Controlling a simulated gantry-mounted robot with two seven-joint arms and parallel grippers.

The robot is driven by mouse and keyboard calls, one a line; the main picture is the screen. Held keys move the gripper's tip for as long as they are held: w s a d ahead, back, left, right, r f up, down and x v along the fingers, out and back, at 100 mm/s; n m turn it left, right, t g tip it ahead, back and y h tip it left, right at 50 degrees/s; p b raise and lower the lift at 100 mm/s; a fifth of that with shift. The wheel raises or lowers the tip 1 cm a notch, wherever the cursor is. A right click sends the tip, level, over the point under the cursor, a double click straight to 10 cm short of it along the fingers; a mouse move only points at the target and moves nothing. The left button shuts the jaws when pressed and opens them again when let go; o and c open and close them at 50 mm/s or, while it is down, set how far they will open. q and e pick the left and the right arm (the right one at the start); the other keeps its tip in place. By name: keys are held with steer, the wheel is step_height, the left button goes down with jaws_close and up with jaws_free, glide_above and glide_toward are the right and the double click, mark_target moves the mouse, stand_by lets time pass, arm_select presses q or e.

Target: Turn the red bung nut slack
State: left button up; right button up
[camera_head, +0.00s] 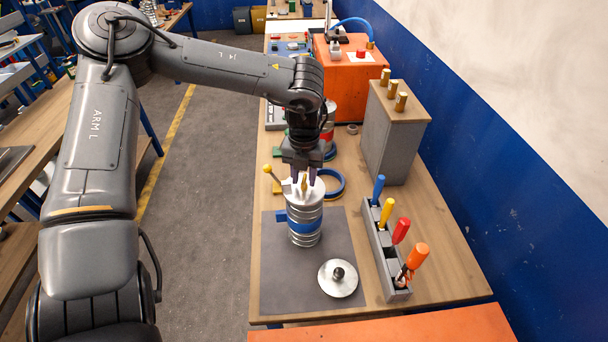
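A ribbed silver spiral duct piece (305,233) stands upright on a dark grey mat (272,285). A brass-coloured piece (304,184) shows at the top. My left gripper (304,178) points down over the top, with its fingers apart on either side of the brass piece. Whether they touch it is too small to tell. I cannot make out a red bung nut; the gripper hides part of the top. My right gripper is out of view.
A silver disc with a black knob (338,278) lies on the mat. A grey rack (386,262) with several coloured-handled tools stands to the right. Behind are a grey box with brass posts (392,135), a blue ring (329,184) and an orange machine (345,85).

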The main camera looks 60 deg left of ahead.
mark_target(304, 178)
arm_select(q)
step_height(304, 178, up, 11)
stand_by(0.5)
steer(key=shift+f, duration=0.1)
stand_by(0.3)
